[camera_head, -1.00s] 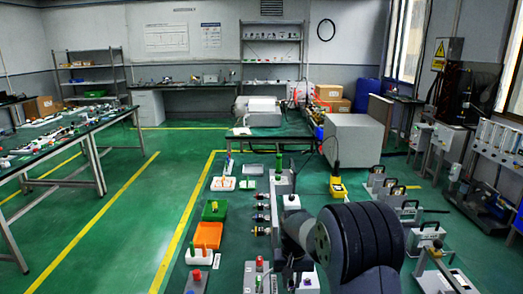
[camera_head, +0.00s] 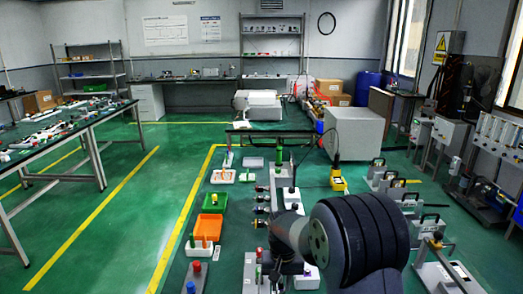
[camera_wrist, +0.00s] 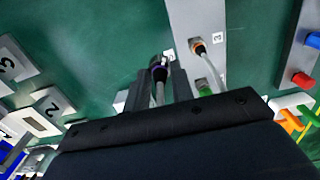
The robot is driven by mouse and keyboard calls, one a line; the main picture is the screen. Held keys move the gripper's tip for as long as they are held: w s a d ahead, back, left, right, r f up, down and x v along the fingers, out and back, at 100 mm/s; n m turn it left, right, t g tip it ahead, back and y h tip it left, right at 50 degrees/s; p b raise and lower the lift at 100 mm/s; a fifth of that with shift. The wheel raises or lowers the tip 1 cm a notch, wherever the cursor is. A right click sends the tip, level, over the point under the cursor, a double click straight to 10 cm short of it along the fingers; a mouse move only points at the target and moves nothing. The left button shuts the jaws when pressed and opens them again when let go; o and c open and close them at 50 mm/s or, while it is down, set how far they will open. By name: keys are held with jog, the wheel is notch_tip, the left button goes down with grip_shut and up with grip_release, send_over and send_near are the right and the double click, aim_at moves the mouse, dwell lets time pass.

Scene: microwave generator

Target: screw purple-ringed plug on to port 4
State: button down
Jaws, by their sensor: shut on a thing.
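In the wrist view, my gripper (camera_wrist: 159,82) is shut on the purple-ringed plug (camera_wrist: 159,71), a dark plug with a purple band and a pale cable running back between the fingers. Its tip points to the top of the picture, beside the left edge of the grey port panel (camera_wrist: 188,17). I cannot tell its height above the floor or panel. An orange-ringed plug (camera_wrist: 198,47) sits at the port marked 3 on that panel. Port 4 cannot be made out. In the head view my arm hides most of the gripper, and the plug cannot be made out there.
A green plug (camera_wrist: 205,88) stands close to the right of my fingers. Panels labelled 2 (camera_wrist: 50,108) and 3 lie at the left. A red button (camera_wrist: 301,79) is at the far right.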

jog(key=shift+s+a+f+b, duration=0.2)
jog(key=shift+s+a+b, duration=0.25)
jog(key=shift+s+a, duration=1.35)
jog(key=shift+s, duration=0.2)
jog(key=s+a, duration=0.2)
jog(key=s, duration=0.1)
jog(key=shift+s+a+f+b, duration=0.1)
jog(key=shift+a+f+b, duration=0.1)
jog(key=shift+a+b, duration=0.1)
jog(key=shift+f, duration=0.1)
jog(key=shift+f+b, duration=2.1)
jog(key=shift+f, duration=0.75)
jog(key=shift+f+b, duration=0.3)
jog(key=shift+f, duration=0.25)
